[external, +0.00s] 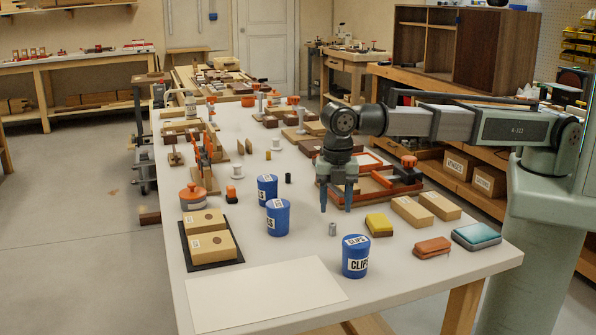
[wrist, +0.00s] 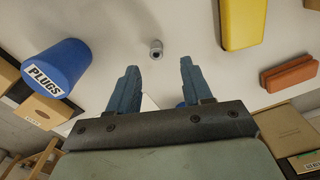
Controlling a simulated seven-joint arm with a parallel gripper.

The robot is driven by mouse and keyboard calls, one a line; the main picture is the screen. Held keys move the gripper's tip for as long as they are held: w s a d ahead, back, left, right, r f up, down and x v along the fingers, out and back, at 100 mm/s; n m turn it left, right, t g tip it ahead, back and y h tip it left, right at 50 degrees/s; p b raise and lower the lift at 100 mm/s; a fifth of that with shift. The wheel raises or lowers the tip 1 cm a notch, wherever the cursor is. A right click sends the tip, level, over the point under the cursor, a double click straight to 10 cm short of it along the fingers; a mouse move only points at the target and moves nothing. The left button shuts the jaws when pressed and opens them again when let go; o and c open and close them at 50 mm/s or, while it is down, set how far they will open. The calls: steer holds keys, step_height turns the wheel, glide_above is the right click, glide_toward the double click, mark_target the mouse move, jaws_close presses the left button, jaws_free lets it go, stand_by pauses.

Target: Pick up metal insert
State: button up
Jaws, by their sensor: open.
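The metal insert (external: 332,229) is a small grey cylinder standing on the white bench top, between the blue canisters and a yellow-topped block. In the wrist view the metal insert (wrist: 156,49) shows as a small round piece with a dark hole, just beyond the fingertips and roughly centred between them. My gripper (external: 336,208) points down above the bench, close to the insert and slightly behind it in the external view. Its two blue fingers are apart with nothing between them; they also show in the wrist view (wrist: 158,66).
A blue CLIPS canister (external: 356,263) stands in front, and a blue canister (external: 278,222) stands left. A yellow-topped block (external: 379,224) and a red-brown block (external: 432,247) lie right. An orange-rimmed tray (external: 372,196) is behind my gripper. A white sheet (external: 258,295) lies front left.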

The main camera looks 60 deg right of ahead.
mark_target(333, 224)
steer(key=shift+w+f, duration=0.15)
steer(key=shift+f, duration=1.15)
steer(key=shift+w+f, duration=0.1)
steer(key=shift+f, duration=1.2)
steer(key=shift+c, duration=0.2)
jaws_close()
